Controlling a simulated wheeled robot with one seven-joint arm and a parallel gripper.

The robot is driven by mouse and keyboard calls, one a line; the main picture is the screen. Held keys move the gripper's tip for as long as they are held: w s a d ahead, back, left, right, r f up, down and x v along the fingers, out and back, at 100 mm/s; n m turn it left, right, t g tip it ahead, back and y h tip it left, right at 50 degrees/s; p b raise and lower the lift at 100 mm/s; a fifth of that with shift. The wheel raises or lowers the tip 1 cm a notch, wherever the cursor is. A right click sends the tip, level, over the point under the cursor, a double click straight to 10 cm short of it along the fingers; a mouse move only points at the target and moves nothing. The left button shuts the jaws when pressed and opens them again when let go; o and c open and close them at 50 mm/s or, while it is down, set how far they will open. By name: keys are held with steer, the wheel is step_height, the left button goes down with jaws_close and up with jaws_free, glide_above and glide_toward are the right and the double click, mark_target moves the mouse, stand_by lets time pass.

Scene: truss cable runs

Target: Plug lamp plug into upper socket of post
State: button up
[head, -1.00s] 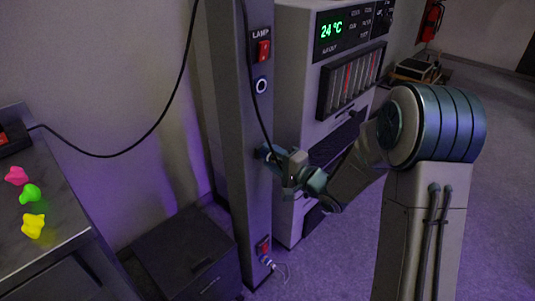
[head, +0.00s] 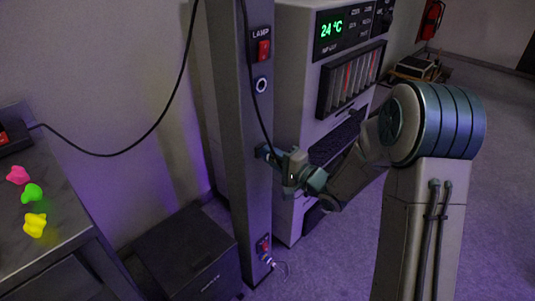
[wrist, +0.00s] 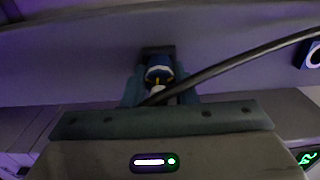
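The tall grey post (head: 240,120) stands left of centre in the head view. Its upper socket (head: 262,85), a white ring with a dark centre, sits below a red switch marked LAMP. It also shows at the right edge of the wrist view (wrist: 313,55). My gripper (head: 268,154) is at the post face, well below that socket. In the wrist view my gripper's fingers (wrist: 159,88) close on both sides of the lamp plug (wrist: 158,73), which shows blue, white and yellow. A black cable (wrist: 230,65) crosses in front. Whether the plug touches the post is unclear.
A lower red switch with a plug and pale cord (head: 266,258) is near the post's foot. A grey cabinet (head: 300,100) with a 24 °C display stands right behind the post. A bench (head: 60,215) with coloured pieces and a dark box (head: 185,255) are left.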

steer(key=shift+s+d, duration=0.1)
steer(key=shift+d, duration=0.05)
steer(key=p+v, duration=0.1)
steer(key=v, duration=0.3)
steer(key=shift+s, duration=0.1)
stand_by(0.8)
